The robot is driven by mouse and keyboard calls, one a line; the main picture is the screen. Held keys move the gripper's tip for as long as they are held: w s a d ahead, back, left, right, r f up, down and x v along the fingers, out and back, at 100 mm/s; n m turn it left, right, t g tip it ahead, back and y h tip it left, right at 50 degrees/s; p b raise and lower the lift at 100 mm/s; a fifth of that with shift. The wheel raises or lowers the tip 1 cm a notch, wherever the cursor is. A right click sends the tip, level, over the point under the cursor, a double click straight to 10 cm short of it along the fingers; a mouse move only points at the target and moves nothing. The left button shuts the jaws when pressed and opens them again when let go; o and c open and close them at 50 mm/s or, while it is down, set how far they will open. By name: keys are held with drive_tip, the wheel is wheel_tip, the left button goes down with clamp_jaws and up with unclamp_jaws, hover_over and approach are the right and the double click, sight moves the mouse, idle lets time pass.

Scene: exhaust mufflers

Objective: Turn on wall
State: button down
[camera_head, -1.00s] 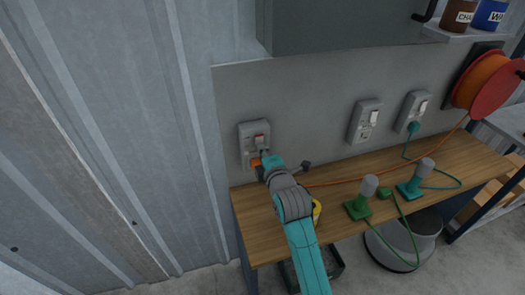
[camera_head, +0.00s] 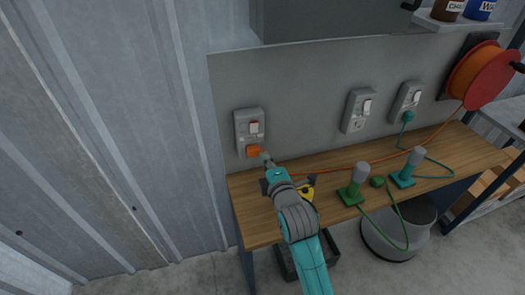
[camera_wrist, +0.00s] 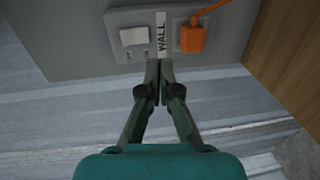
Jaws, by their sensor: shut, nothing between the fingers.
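The wall outlet (camera_head: 249,117) is a grey box on the grey panel above the left end of the bench. Its white rocker switch (camera_head: 254,128) shows a red part at the top. An orange plug (camera_head: 253,151) sits in its socket below the switch. In the wrist view the outlet shows a label reading WALL (camera_wrist: 161,36), between the white switch (camera_wrist: 133,36) and the orange plug (camera_wrist: 192,38). My gripper (camera_wrist: 159,66) is shut and empty, its fingertips near the outlet's edge at the label. In the head view my gripper (camera_head: 265,158) is just below and right of the plug.
Two similar outlets (camera_head: 357,110) (camera_head: 408,98) are on the panel to the right. Green and teal tools (camera_head: 353,190) with cords and a yellow item (camera_head: 308,188) are on the wooden bench (camera_head: 262,213). An orange cable runs to a red reel (camera_head: 485,76). A grey cabinet (camera_head: 330,18) hangs above.

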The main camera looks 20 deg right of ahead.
drive_tip(key=shift+s+f, duration=0.15)
drive_tip(key=shift+s, duration=1)
drive_tip(key=shift+s+f, duration=0.1)
drive_tip(key=shift+s, duration=1.05)
drive_tip(key=shift+f, duration=0.1)
drive_tip(key=s+f+m, duration=0.4)
drive_tip(key=s+f, duration=0.1)
drive_tip(key=s, duration=0.6)
drive_tip(key=s+f+m, duration=0.4)
drive_tip(key=s+f, duration=0.2)
drive_tip(key=s, duration=0.4)
drive_tip(key=s+r+m+g, duration=0.1)
drive_tip(key=s+m, duration=0.4)
drive_tip(key=s, duration=0.6)
drive_tip(key=s+d+r+m, duration=0.1)
drive_tip(key=s+m, duration=0.4)
drive_tip(key=s, duration=0.7)
drive_tip(key=shift+r+g, duration=0.4)
drive_tip(key=shift+r, duration=0.45)
